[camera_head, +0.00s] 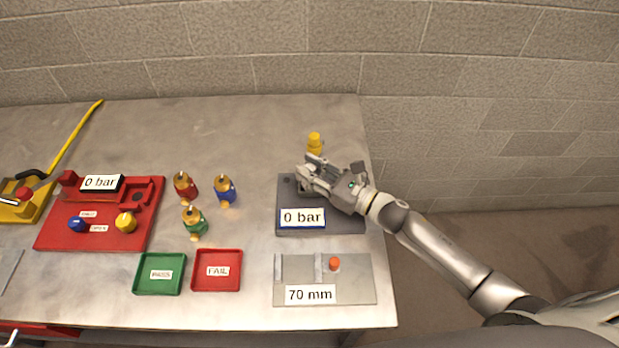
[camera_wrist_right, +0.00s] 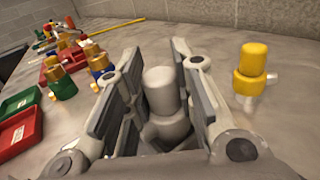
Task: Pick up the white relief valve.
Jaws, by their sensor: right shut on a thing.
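The white relief valve (camera_wrist_right: 160,92) stands upright between the two fingers of my right gripper in the right wrist view. My right gripper (camera_head: 312,172) is shut on it, over the back part of the grey gauge block (camera_head: 350,222) marked "0 bar". The fingers also show in the wrist view (camera_wrist_right: 158,100), one on each side of the valve. In the head view the gripper largely hides the valve, and I cannot tell whether it is lifted. My left gripper is not in view.
A yellow valve (camera_head: 314,141) stands just behind my right gripper. Red, blue and green valves (camera_head: 194,222) stand left of it. A green tray (camera_head: 160,287), a red tray (camera_head: 218,283) and a "70 mm" plate (camera_head: 355,270) lie in front. The red test rig (camera_head: 55,232) is further left.

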